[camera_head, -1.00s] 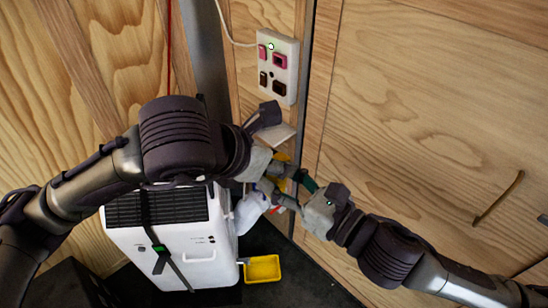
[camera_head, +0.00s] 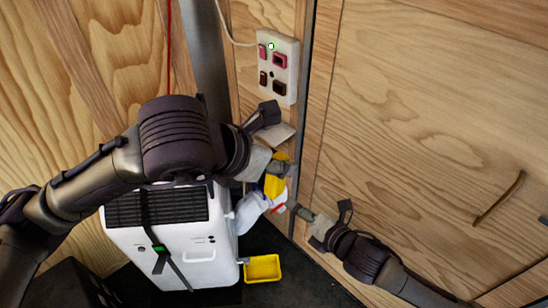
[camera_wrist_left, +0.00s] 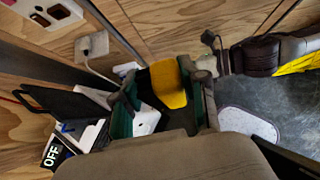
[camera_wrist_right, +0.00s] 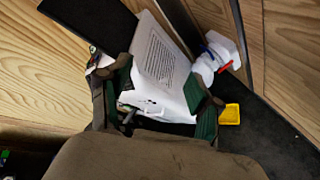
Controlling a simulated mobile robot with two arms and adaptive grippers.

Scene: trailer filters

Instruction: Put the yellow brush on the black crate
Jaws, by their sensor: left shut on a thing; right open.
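The yellow brush (camera_head: 274,186) is between the fingers of my left gripper (camera_head: 277,168), beside the white unit's right side. In the left wrist view, its yellow block (camera_wrist_left: 168,84) sits between the fingers of my left gripper (camera_wrist_left: 160,95), which is shut on it. My right gripper (camera_head: 322,212) is open and empty, to the right of the brush and apart from it. In the right wrist view, nothing is between its fingers (camera_wrist_right: 163,92). A black box-like thing (camera_head: 60,287) at the lower left may be the black crate; its top is partly cut off.
A white appliance (camera_head: 200,255) with a black strap stands on the dark floor. A socket panel (camera_head: 278,68) is on the wooden wall. Floor at lower right is clear.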

